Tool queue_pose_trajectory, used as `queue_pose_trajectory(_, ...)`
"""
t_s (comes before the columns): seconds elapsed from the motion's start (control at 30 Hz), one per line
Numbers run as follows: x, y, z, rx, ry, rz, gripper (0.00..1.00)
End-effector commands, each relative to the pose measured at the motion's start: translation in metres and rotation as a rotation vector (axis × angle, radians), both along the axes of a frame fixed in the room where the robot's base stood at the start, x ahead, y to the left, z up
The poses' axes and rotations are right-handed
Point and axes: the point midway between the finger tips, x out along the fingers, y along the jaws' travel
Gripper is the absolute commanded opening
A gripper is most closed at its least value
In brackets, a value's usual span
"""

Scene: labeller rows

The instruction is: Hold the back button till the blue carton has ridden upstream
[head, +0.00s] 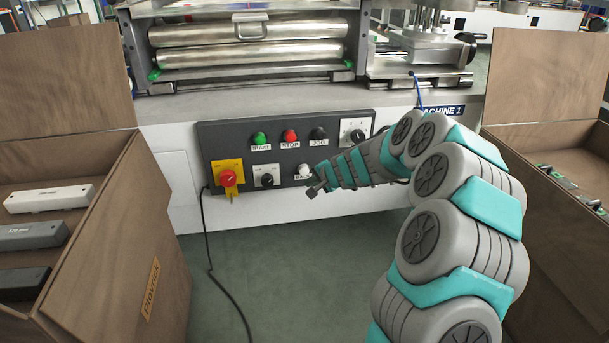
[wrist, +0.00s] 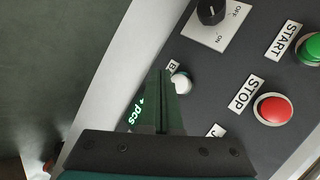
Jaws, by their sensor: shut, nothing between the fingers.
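The back button is the white button (head: 304,170) low on the dark control panel (head: 220,140), with a label partly covered by my gripper. It also shows in the wrist view as a white knob (wrist: 182,83) right beside my fingertips. My gripper (head: 314,190) is shut and empty, just in front of and below the button in the head view. In the wrist view its fingers (wrist: 161,76) hide part of the label. I cannot tell whether the tips touch the button. No blue carton is in view.
Green START (head: 260,138), red STOP (head: 290,136) and black JOG (head: 320,133) buttons sit above. A yellow-backed red switch (head: 228,179) and black rotary knobs are nearby. Metal rollers (head: 250,53) lie above. The floor below is clear except for a cable.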

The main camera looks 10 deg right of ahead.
Motion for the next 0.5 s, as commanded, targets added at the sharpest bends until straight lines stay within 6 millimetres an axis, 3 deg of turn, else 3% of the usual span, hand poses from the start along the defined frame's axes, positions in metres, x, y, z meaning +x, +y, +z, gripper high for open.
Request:
queue_pose_trajectory(0.3, -0.026, 0.001, 0.000, 0.000, -0.001, 0.002, 0.00)
queue_pose_trajectory(0.5, -0.027, 0.000, 0.001, -0.001, -0.001, 0.001, 0.00)
